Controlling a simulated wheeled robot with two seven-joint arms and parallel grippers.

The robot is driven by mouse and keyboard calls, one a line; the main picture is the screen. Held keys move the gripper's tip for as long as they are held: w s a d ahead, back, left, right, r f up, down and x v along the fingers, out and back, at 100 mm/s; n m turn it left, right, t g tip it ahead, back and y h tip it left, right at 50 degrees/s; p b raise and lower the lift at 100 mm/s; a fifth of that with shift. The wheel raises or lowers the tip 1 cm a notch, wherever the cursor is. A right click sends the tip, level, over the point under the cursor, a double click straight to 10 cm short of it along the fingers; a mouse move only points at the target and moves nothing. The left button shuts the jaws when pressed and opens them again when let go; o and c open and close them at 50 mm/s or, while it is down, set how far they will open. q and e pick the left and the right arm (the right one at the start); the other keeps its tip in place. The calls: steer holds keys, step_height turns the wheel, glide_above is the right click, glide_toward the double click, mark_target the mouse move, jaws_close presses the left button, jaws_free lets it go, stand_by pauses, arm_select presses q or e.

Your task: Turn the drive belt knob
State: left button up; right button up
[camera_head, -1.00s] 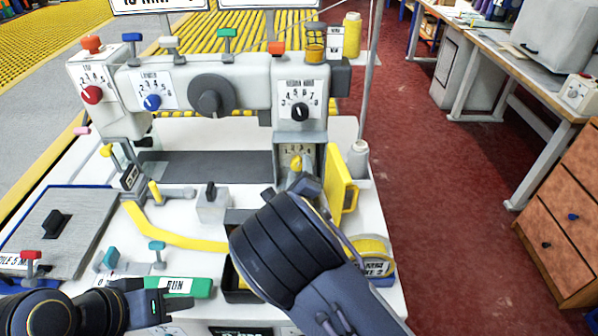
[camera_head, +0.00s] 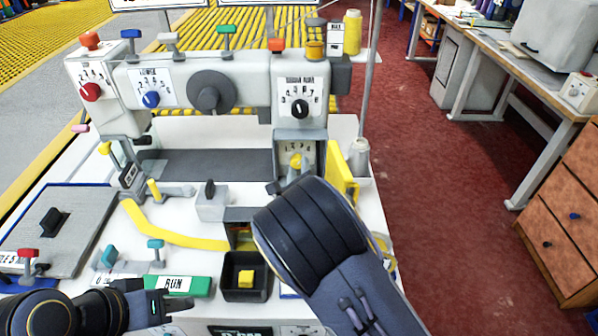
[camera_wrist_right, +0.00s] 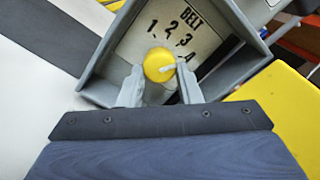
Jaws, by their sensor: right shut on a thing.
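The yellow drive belt knob (camera_wrist_right: 155,63) sits on a white dial plate marked BELT with numbers (camera_wrist_right: 185,35), inside a grey recessed housing. Its white pointer line points right, near the 3 and 4. The knob also shows in the head view (camera_head: 295,160), low on the machine's right column. My right gripper (camera_wrist_right: 160,72) has its two grey fingers on either side of the knob, shut on it. In the head view my right wrist hides most of that gripper. My left gripper (camera_head: 160,300) is low at the left, by the green RUN button; its finger gap is unclear.
A yellow open panel (camera_head: 342,185) stands right of the dial housing. Red (camera_head: 91,92), blue (camera_head: 151,99) and black (camera_head: 300,109) knobs are on the machine above. A black bin (camera_head: 240,290) with a yellow block lies in front. A thread cone (camera_head: 358,155) stands at the right.

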steer(key=m+b, duration=0.2)
steer(key=shift+f+m, duration=0.2)
steer(key=shift+m, duration=0.2)
steer(key=shift+r+m+b, duration=0.1)
steer(key=shift+m+b, duration=0.7)
steer(key=shift+m, duration=0.1)
steer(key=shift+a, duration=0.1)
steer(key=o, duration=1)
steer(key=shift+r, duration=0.1)
